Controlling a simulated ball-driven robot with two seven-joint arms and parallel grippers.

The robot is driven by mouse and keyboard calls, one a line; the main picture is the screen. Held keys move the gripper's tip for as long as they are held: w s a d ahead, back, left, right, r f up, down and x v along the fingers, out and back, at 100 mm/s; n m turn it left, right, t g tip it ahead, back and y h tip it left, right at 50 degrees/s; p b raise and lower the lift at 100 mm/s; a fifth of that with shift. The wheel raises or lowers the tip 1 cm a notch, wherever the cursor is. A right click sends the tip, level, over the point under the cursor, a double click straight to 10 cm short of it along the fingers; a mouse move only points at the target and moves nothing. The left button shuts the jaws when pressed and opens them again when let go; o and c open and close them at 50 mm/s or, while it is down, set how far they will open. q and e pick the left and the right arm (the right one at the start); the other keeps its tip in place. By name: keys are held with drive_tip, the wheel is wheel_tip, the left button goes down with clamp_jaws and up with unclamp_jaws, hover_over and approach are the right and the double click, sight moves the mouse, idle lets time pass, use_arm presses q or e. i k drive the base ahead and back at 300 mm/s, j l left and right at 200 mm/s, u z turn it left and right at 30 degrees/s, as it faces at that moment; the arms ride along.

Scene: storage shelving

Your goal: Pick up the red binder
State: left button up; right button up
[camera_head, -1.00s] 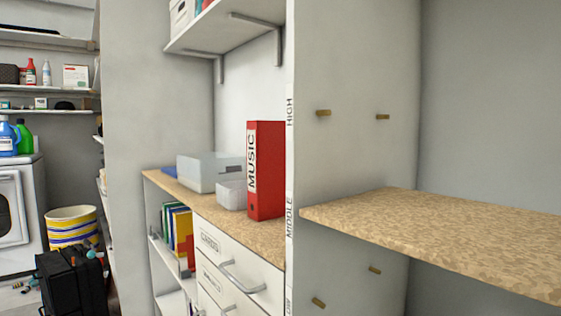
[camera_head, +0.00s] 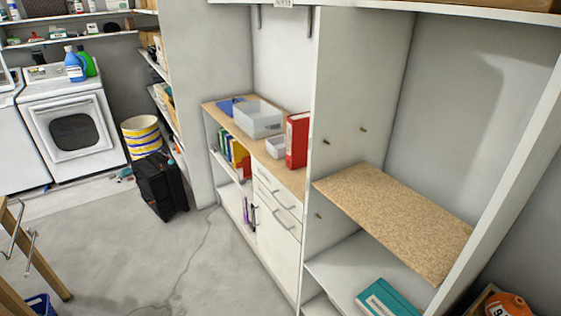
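The red binder (camera_head: 298,140) stands upright on the wood-topped counter (camera_head: 290,178), close against the tall shelf unit's side panel. In this steeper view its spine faces left and its top shows. A small white box (camera_head: 276,148) stands just left of it, and a larger clear bin (camera_head: 257,119) is farther back. Neither of my grippers shows in the head view.
The tall shelf unit (camera_head: 357,100) stands right of the counter, with a speckled board (camera_head: 395,217) and a teal box (camera_head: 386,299) lower down. A black suitcase (camera_head: 162,187) stands on the floor at left. The grey floor (camera_head: 150,255) before the counter is mostly clear.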

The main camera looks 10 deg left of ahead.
sight(297, 125)
drive_tip(key=i+j+z, duration=0.15)
drive_tip(key=z, duration=0.25)
drive_tip(key=i+j+z, duration=0.15)
drive_tip(key=z, duration=0.2)
drive_tip(key=i+j+z, duration=0.1)
drive_tip(key=j, duration=0.25)
drive_tip(key=i+j+z, duration=0.1)
drive_tip(key=j, duration=0.25)
drive_tip(key=i+j+z, duration=0.1)
drive_tip(key=i+j, duration=0.15)
drive_tip(key=j, duration=0.15)
drive_tip(key=i+j+z, duration=0.1)
drive_tip(key=j, duration=0.3)
drive_tip(key=i+j+z, duration=0.1)
drive_tip(key=j, duration=0.3)
